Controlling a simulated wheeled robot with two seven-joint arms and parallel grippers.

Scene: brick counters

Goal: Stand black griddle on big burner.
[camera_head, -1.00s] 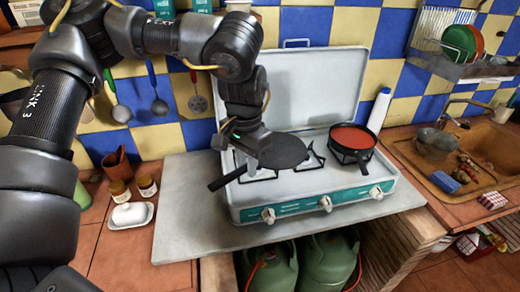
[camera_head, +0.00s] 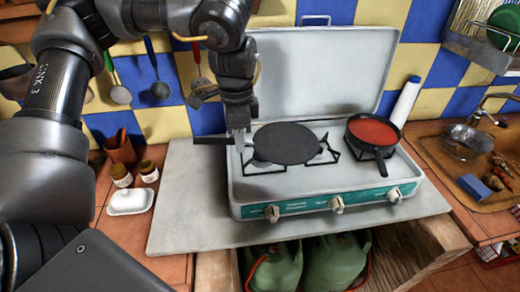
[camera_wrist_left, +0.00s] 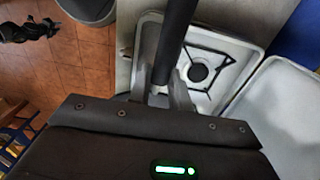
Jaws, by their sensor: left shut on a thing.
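The black griddle (camera_head: 287,144) is a round flat pan over the left and middle part of the white camping stove (camera_head: 300,196). Its handle (camera_head: 212,141) points left. My left gripper (camera_head: 238,140) is shut on the handle near the disc. In the left wrist view the handle (camera_wrist_left: 176,35) passes between the fingers (camera_wrist_left: 165,85). The griddle hides most of the left burner; a burner with a black grate (camera_wrist_left: 198,72) shows in the wrist view. I cannot tell whether the griddle touches the grates. My right gripper is not in view.
A black pan with red sauce (camera_head: 373,133) sits on the right burner. The raised stove lid (camera_head: 330,70) stands behind. A white bottle (camera_head: 404,100) is at the right. A butter dish (camera_head: 130,201) and jars (camera_head: 121,175) stand left. The grey slab (camera_head: 190,205) is bare at left.

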